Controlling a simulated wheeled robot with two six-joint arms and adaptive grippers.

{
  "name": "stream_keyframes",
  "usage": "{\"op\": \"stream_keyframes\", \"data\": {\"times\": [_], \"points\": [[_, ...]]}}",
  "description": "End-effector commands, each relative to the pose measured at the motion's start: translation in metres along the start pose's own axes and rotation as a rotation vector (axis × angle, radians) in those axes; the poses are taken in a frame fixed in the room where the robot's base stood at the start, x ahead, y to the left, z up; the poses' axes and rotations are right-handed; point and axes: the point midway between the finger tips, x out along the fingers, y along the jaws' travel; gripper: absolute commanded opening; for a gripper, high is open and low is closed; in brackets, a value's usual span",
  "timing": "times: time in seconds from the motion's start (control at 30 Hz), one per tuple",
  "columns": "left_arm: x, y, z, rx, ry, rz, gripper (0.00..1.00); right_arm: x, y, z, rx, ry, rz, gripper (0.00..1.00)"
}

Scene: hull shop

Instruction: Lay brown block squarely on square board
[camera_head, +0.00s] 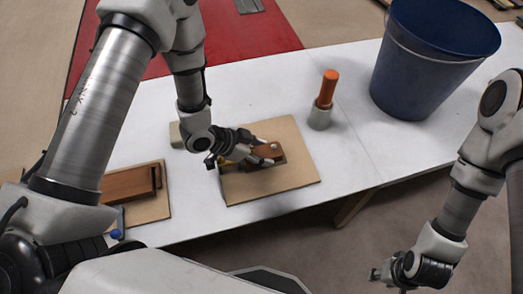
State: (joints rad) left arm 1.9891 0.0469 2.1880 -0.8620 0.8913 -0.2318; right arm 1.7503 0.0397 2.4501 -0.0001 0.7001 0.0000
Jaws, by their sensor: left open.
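The square board (295,178) is a tan flat sheet in the middle of the white table. The brown block (268,154) is on the board near its centre, with a pale round spot on its right part. My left gripper (264,152) is open at the block, with its fingers beside and over it. The fingers hide part of the block, and I cannot tell whether they touch it. My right gripper (388,274) hangs low at the lower right, off the table and apart from the block. Its jaw state is unclear.
A longer brown wooden piece (128,184) lies on another tan board (150,209) at the left. An orange-handled tool (328,88) stands in a grey holder (320,117) behind the square board. A blue bucket (425,70) stands at the back right.

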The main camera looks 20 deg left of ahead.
Motion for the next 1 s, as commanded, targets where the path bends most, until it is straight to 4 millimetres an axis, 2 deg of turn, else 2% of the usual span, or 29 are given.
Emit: {"op": "stream_keyframes", "data": {"times": [0.07, 0.33, 0.47, 0.57, 0.8, 1.0], "points": [[0.0, 0.0, 0.0, 0.0, 0.0, 0.0, 0.76, 0.0, 0.0, 0.0, 0.0, 0.0, 0.0, 0.4], [0.0, 0.0, -0.001, 0.0, 0.0, 0.0, 0.76, 0.0, 0.0, 0.0, 0.0, 0.0, 0.0, 0.4], [-0.008, -0.001, -0.002, -0.003, 0.0, -0.002, 0.76, -0.001, 0.0, 0.0, 0.0, 0.0, 0.0, 0.4], [-0.026, -0.002, -0.002, -0.005, 0.002, -0.004, 0.76, 0.0, 0.0, 0.0, 0.0, 0.0, 0.0, 0.4], [-0.088, -0.002, -0.004, -0.006, 0.006, -0.005, 0.76, 0.0, 0.0, 0.0, 0.0, 0.0, 0.0, 0.4], [-0.117, -0.001, -0.003, -0.003, 0.003, -0.003, 0.76, -0.003, 0.0, 0.0, 0.0, 0.0, 0.0, 0.4]]}}
